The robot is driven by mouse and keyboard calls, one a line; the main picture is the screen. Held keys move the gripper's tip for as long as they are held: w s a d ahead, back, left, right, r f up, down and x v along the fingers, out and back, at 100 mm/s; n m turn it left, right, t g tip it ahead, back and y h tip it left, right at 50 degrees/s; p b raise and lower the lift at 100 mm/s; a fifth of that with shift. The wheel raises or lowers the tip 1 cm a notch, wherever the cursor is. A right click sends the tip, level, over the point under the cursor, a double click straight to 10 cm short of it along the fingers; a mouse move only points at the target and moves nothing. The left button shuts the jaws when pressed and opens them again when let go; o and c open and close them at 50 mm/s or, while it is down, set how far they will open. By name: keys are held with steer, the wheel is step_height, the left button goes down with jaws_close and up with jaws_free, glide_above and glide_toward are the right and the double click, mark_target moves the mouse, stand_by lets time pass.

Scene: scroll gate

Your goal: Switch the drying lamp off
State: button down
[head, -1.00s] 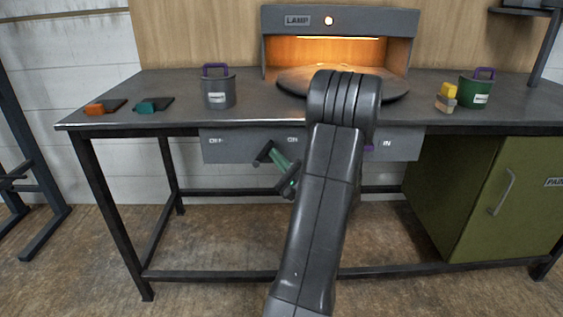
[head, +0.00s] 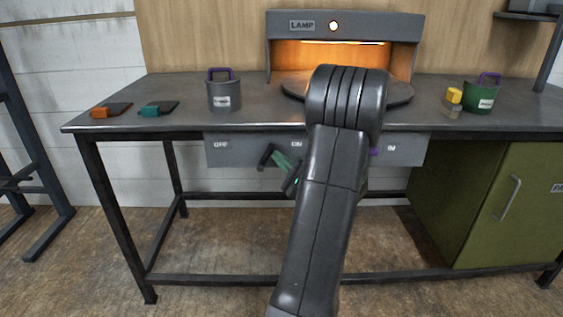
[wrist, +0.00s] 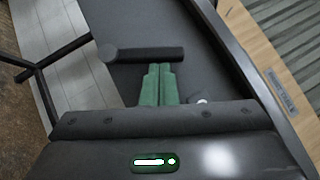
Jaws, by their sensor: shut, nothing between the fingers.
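The drying lamp (head: 345,24) is a grey hood marked LAMP at the back of the bench. Its round indicator is lit and orange light glows under it. A grey panel (head: 232,151) under the bench's front edge carries the labels OFF, ON and IN. A dark bar handle (head: 265,157) stands out in front of the panel between OFF and ON. It also shows in the wrist view (wrist: 145,54). My gripper (wrist: 158,68) has green fingers, shut together and empty, tips at the bar. Contact is unclear. My arm hides part of the panel.
A dark turntable (head: 400,93) sits under the lamp. A grey pot (head: 224,97), a green pot (head: 481,97), and orange (head: 99,113) and teal (head: 150,110) pieces stand on the bench. A green cabinet (head: 505,200) is at right. Floor under the bench is mostly open.

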steer(key=r+n+g, duration=0.1)
steer(key=a+r+n+g+h, duration=0.1)
steer(key=n, duration=0.1)
steer(key=shift+a+g, duration=0.25)
steer(key=shift+g, duration=0.05)
steer(key=shift+a+r+n+g+h, duration=0.4)
steer(key=shift+a+n+g+h, duration=0.25)
steer(key=shift+n, duration=0.45)
steer(key=shift+a+r+n+g+h, duration=0.2)
steer(key=shift+a+n+g+h, duration=0.15)
steer(key=shift+a+n+h, duration=0.3)
steer(key=shift+a+r+n+g+h, duration=0.2)
steer(key=shift+a+n+g+h, duration=0.1)
steer(key=shift+a+n+h, duration=0.25)
steer(key=shift+a+f+n+g+h+p, duration=0.1)
steer(key=shift+a+n+g+h+p, duration=0.2)
steer(key=shift+a+n+h+p, duration=0.35)
steer(key=shift+d+h, duration=0.2)
steer(key=shift+h, duration=0.1)
